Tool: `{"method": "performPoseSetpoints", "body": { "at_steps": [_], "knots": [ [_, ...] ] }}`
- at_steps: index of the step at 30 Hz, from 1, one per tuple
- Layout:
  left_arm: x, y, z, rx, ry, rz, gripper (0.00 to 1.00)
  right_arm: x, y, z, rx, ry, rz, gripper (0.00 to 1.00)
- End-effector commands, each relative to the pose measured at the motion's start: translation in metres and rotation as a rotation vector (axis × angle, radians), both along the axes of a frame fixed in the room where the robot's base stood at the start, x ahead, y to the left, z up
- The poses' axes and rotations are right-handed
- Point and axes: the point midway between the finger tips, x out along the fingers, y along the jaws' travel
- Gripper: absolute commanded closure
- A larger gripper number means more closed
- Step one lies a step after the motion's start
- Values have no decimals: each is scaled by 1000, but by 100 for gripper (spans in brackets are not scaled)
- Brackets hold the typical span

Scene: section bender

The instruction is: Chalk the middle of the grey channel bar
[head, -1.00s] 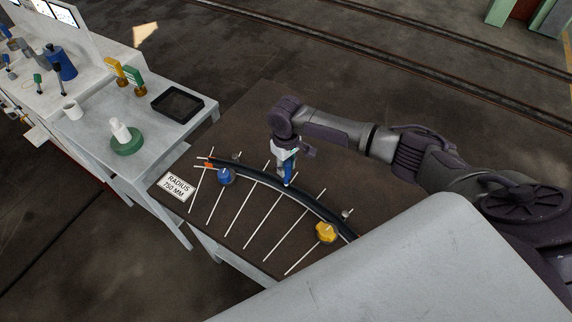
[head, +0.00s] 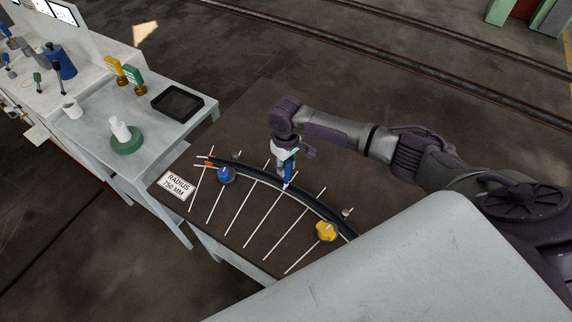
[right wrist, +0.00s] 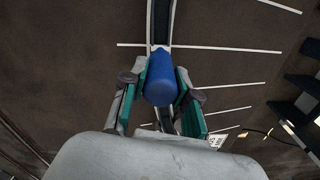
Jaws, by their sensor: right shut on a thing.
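The dark grey channel bar (head: 316,204) lies in a curve across the brown table, over several white lines. It also shows in the right wrist view (right wrist: 161,20). My right gripper (head: 287,164) is shut on a blue chalk holder (head: 289,174), held nearly upright with its lower end at the bar, about midway along its visible length. I cannot tell whether the tip touches. In the right wrist view the holder (right wrist: 160,80) sits between the green-sided fingers and covers part of the bar. The bar's near right end is hidden. My left gripper is out of view.
A blue knob (head: 226,176) and a yellow knob (head: 326,231) stand beside the bar, with an orange mark (head: 209,163) near its left end. A radius sign (head: 175,185) lies at the table's left. The side bench holds a black tray (head: 178,103).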

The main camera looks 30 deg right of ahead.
Motion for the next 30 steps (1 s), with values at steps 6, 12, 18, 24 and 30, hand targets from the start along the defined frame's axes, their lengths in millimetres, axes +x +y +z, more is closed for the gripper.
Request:
{"method": "performPoseSetpoints", "body": {
  "at_steps": [6, 12, 18, 24, 30],
  "knots": [
    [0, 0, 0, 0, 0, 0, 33, 0, 0, 1, 0, 0, 0, 100],
    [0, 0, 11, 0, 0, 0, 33, 0, 0, 12, 0, 0, 0, 100],
    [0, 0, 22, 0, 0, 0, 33, 0, 0, 24, 0, 0, 0, 100],
    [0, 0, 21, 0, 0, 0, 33, 1, 0, 33, 1, -2, 1, 100],
    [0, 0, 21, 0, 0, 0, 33, 0, 0, 45, 0, -1, 1, 100]
  ]
}}
